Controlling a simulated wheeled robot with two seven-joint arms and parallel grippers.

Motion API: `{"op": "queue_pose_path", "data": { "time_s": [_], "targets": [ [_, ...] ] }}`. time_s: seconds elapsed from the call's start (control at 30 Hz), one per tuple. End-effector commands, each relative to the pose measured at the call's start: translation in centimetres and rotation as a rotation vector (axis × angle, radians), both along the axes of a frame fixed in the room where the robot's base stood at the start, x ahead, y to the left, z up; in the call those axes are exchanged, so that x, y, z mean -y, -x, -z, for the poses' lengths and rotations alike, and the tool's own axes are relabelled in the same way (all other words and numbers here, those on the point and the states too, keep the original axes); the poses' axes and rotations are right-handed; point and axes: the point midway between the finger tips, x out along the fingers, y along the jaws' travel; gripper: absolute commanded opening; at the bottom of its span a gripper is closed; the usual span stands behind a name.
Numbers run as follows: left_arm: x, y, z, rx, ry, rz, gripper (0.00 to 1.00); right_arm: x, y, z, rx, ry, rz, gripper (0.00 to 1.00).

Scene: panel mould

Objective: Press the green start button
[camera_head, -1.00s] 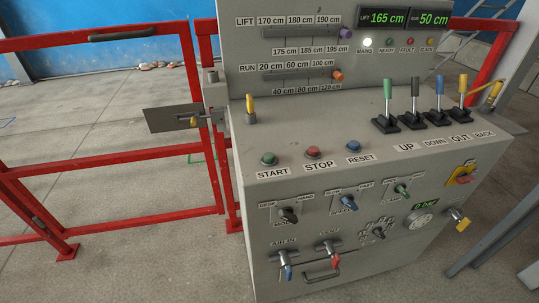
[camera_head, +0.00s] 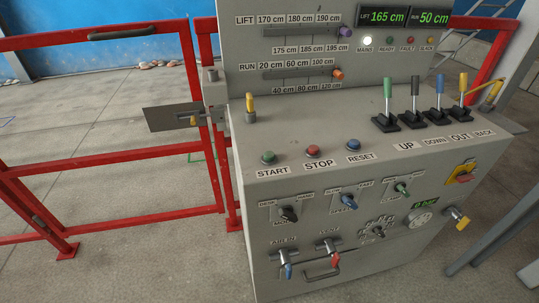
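The green start button (camera_head: 268,157) sits at the front left of the grey console's (camera_head: 300,115) sloping top, above the label START. The red stop button (camera_head: 313,150) and the blue reset button (camera_head: 353,145) stand in a row to its right. Nothing covers the green button. Neither of my grippers shows in the head view.
Several levers (camera_head: 411,105) rise from the console's right side. A yellow-topped switch (camera_head: 250,107) stands behind the start button. Red railing (camera_head: 110,157) with a latch plate (camera_head: 172,117) borders the console on the left. The top around the buttons is clear.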

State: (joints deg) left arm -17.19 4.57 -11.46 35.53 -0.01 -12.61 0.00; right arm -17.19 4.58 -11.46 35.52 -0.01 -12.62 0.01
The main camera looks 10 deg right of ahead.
Motion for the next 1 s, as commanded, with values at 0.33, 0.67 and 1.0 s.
{"op": "queue_pose_path", "data": {
  "time_s": [0.33,0.67,1.0],
  "targets": [
    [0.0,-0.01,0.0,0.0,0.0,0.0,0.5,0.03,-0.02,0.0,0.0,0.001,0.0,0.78],
    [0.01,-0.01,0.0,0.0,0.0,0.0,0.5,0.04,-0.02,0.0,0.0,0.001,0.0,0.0],
    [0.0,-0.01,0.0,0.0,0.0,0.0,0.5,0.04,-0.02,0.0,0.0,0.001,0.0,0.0]
  ]
}}
